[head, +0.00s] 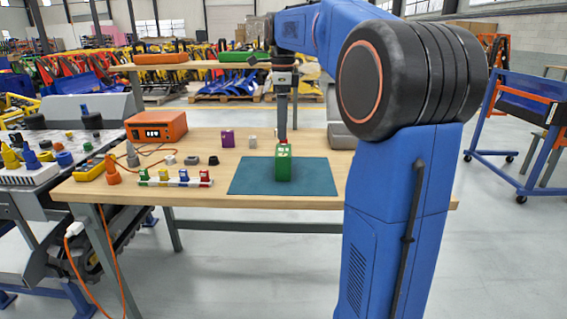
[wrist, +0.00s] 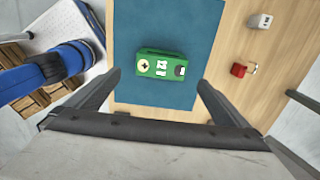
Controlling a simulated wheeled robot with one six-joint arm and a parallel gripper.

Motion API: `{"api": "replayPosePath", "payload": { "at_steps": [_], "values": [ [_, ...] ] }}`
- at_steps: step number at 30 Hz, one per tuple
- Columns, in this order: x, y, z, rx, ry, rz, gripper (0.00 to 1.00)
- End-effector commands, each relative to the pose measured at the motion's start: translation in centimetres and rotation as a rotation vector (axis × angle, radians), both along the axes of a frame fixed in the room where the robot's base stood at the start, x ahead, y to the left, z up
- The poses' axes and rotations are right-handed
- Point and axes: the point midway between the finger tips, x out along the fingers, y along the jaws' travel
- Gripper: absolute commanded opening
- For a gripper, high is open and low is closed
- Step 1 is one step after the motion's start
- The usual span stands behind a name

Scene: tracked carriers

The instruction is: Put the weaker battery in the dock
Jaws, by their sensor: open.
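A green battery-like block (head: 283,163) stands on the teal mat (head: 245,178). The wrist view shows this green block (wrist: 162,65) from above, with a round mark, white labels and a dark dial on it. My gripper (wrist: 157,82) is open, its two fingers spread on either side below the block in the wrist view, with nothing between them. In the head view my gripper points down just behind the block. I cannot tell which thing is the dock.
An orange box with a display (head: 157,127) stands at the bench's back left. A row of coloured clips (head: 176,182) and a yellow meter (head: 90,171) lie at the left. A red item (wrist: 238,70) and a white block (wrist: 260,21) lie right of the mat in the wrist view.

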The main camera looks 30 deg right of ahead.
Motion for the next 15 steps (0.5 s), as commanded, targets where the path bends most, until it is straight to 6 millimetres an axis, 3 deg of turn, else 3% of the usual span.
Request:
{"api": "replayPosePath", "payload": {
  "at_steps": [6, 15],
  "values": [
    [0.0, 0.0, -3.5, 0.001, 0.001, 0.001, 1.00],
    [0.0, -0.1, -5.4, 0.000, 0.000, 0.001, 1.00]
  ]
}}
